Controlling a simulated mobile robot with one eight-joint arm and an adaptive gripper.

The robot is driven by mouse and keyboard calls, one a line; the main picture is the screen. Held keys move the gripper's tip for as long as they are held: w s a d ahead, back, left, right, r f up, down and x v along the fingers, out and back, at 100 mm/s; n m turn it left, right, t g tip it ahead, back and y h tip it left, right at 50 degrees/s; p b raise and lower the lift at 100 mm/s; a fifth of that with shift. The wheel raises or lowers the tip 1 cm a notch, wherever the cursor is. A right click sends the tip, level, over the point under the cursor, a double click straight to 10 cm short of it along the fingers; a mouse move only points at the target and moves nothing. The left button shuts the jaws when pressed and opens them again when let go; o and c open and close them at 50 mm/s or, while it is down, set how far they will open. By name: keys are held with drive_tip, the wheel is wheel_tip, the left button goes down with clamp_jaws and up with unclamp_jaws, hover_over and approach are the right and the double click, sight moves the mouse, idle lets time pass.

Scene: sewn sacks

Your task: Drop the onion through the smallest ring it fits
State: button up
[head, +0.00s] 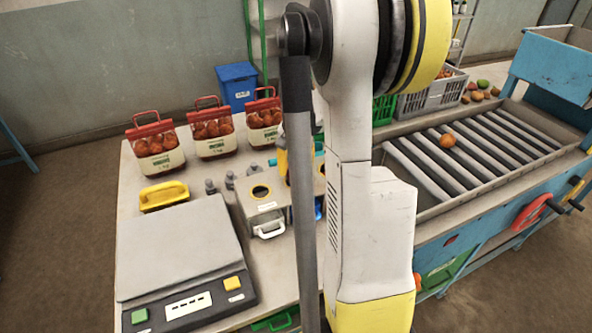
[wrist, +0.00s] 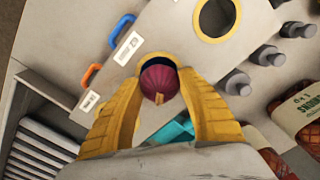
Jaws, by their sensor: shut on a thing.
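A dark red onion (wrist: 160,82) sits between the yellow fingers of my gripper (wrist: 157,76), which is shut on it. I cannot tell the height between onion and ring. A wider yellow-rimmed ring (wrist: 217,17) lies beyond it in the same top. In the head view the ring box (head: 262,205) shows that yellow ring (head: 260,191); my arm hides the onion and most of the box. One yellow finger shows beside the arm.
Blue (wrist: 122,28) and orange (wrist: 91,74) handles stick out of the box side. Grey weights (wrist: 263,56) stand close beside it. A roller conveyor (head: 470,155) is at right.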

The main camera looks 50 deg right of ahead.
drive_tip(key=shift+f, duration=0.2)
drive_tip(key=o, duration=1.3)
drive_tip(key=shift+r, duration=0.1)
wheel_tip(320, 180, up, 12)
drive_tip(key=shift+f, duration=0.1)
